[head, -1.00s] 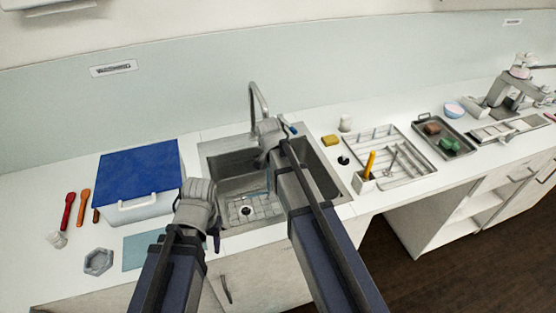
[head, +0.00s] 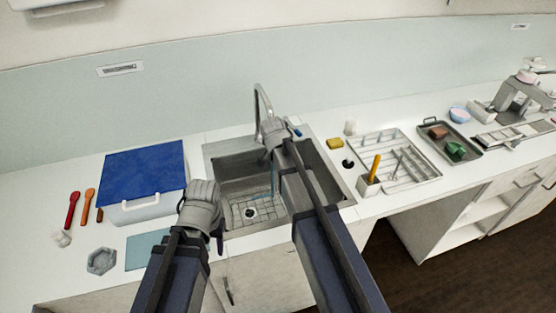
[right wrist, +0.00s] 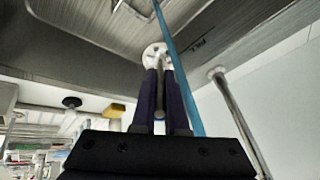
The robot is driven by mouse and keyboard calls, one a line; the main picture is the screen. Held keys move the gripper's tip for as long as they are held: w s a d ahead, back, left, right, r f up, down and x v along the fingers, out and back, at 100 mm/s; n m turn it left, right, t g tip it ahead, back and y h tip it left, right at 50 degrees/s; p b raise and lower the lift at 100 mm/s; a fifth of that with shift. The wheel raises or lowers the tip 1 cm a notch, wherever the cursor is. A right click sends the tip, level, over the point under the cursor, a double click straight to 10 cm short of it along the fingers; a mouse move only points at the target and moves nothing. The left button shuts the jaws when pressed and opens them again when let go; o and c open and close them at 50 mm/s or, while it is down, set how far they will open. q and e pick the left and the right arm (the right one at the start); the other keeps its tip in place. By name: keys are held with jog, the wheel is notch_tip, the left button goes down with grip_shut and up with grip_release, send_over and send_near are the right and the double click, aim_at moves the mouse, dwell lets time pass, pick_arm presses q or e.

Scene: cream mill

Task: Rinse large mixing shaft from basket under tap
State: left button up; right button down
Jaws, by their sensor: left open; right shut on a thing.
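The mixing shaft (right wrist: 154,54) shows in the right wrist view as a grey rod with a pale round end, held between the fingers of my right gripper (right wrist: 160,68). A thin blue stream of water (right wrist: 181,64) runs close beside it; I cannot tell whether they touch. In the head view, my right gripper (head: 274,132) is over the sink (head: 228,165) by the tap (head: 259,100), its fingertips hidden. The stream shows below it. My left gripper (head: 203,205) is open and empty at the sink's front left edge. A wire grid (head: 238,214) lies in the sink.
A blue-lidded box (head: 142,172) stands left of the sink, with red and orange spatulas (head: 72,209) beside it. A hexagonal grey dish (head: 101,261) and a teal mat (head: 146,251) lie in front. Right are a rack (head: 412,168), a yellow sponge (head: 335,143) and a tray (head: 468,150).

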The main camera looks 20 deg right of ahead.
jog(key=shift+w+d, duration=0.1)
jog(key=shift+d, duration=0.25)
jog(key=shift+a, duration=0.15)
jog(key=shift+a, duration=0.45)
jog(key=shift+s, duration=0.2)
jog(key=s+d, duration=0.1)
jog(key=s, duration=0.6)
jog(key=shift+s+d, duration=0.25)
jog(key=shift+s, duration=0.15)
dwell(0.3)
pick_arm(q)
jog(key=shift+r, duration=0.1)
pick_arm(e)
jog(key=shift+r, duration=0.1)
dwell(1.2)
pick_arm(q)
notch_tip(320, 180, up, 4)
jog(key=p, duration=0.4)
pick_arm(e)
jog(key=s+r, duration=0.3)
jog(key=s, duration=0.1)
jog(key=shift+s+d+r, duration=0.4)
jog(key=shift+d, duration=0.05)
